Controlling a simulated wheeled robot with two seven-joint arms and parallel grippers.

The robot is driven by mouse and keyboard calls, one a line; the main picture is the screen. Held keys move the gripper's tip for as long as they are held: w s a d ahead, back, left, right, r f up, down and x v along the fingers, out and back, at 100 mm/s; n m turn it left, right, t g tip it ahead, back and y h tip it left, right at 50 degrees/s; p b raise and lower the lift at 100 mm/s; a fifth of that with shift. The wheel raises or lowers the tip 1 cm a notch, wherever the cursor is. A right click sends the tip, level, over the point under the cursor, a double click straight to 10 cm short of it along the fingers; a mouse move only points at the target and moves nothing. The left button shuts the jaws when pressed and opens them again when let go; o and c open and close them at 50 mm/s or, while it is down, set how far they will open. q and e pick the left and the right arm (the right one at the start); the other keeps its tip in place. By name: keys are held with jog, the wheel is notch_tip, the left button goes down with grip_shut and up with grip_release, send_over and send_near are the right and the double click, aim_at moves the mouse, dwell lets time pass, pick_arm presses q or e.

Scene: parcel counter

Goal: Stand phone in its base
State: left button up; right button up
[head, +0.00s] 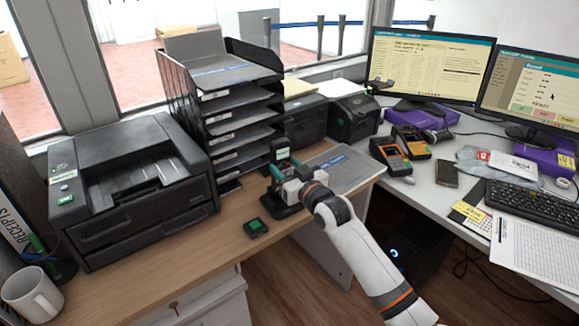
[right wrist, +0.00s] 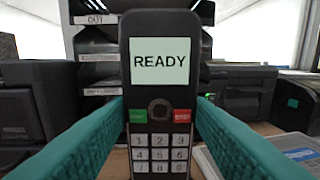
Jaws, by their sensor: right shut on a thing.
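The phone (head: 280,146) is a black cordless handset with a pale screen and keypad, held upright. In the right wrist view the phone (right wrist: 160,100) faces the camera, and its screen reads READY. My right gripper (head: 283,168) has its teal fingers shut on the phone's sides. The black base (head: 278,206) is on the wooden counter, below the gripper and partly covered by it. The phone's lower end is hidden, so I cannot tell whether it touches the base. My left gripper is not in view.
A printer (head: 130,185) and a black tray stack (head: 232,110) stand behind to the left. A grey tray (head: 345,172) lies to the right. The wooden counter's front strip is mostly clear.

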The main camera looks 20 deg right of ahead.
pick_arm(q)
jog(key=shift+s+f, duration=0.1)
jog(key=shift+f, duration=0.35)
pick_arm(e)
jog(key=shift+f, duration=0.5)
pick_arm(q)
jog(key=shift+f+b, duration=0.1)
jog(key=shift+b, duration=0.25)
pick_arm(e)
jog(key=shift+d+f, duration=0.15)
jog(key=shift+f, duration=0.5)
